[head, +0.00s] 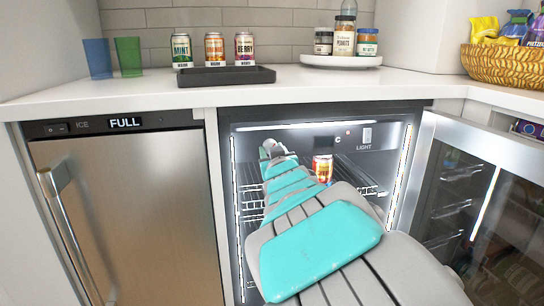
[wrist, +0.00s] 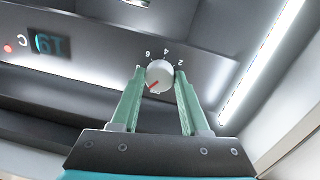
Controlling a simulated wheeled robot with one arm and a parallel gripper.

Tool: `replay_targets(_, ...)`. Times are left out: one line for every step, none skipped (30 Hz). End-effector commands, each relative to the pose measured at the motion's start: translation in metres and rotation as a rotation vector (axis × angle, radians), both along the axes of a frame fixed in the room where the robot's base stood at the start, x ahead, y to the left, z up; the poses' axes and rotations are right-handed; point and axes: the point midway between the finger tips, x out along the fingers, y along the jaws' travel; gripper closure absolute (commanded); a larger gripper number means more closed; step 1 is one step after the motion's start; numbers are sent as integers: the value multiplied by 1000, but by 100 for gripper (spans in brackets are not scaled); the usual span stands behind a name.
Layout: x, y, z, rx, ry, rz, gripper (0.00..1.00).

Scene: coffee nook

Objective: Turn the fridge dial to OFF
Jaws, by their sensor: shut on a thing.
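The fridge dial (wrist: 161,77) is a round white knob with a red pointer mark, set in the grey panel inside the open fridge (head: 228,190). In the wrist view, the numbers 2, 4 and 6 show around its upper side, and the red mark points to the lower left. In the head view my arm reaches into the upper left of the fridge, and the dial cannot be made out there.
The glass fridge door (head: 470,200) stands open at the right. A can (head: 322,167) stands on a wire rack inside. A lit display (wrist: 52,45) is on the panel left of the dial. The ice maker (head: 125,200) is shut at the left.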

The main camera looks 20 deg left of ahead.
Motion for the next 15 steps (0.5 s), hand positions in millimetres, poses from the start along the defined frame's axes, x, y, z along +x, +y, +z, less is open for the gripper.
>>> replay_targets(1, -1, -3, -40, -22, -2, 100)
replay_targets(1, -1, -3, -66, -38, -3, 100)
replay_targets(1, -1, -3, -99, -58, -3, 100)
replay_targets(1, -1, -3, -122, -73, -2, 100)
replay_targets(1, -1, -3, -146, -87, -2, 100)
replay_targets(1, -1, -3, -178, -107, -2, 100)
replay_targets(1, -1, -3, -201, -121, -3, 100)
replay_targets(1, -2, -3, -224, -135, -3, 100)
replay_targets(1, -2, -3, -254, -153, -2, 100)
replay_targets(0, -1, -3, -275, -166, -2, 100)
replay_targets(1, -1, -3, -297, -179, -3, 100)
replay_targets(1, -2, -2, -324, -195, -4, 100)
replay_targets(1, -2, -3, -342, -207, -3, 100)
replay_targets(1, -2, -3, -361, -218, -3, 100)
replay_targets(1, -2, -3, -385, -232, -2, 100)
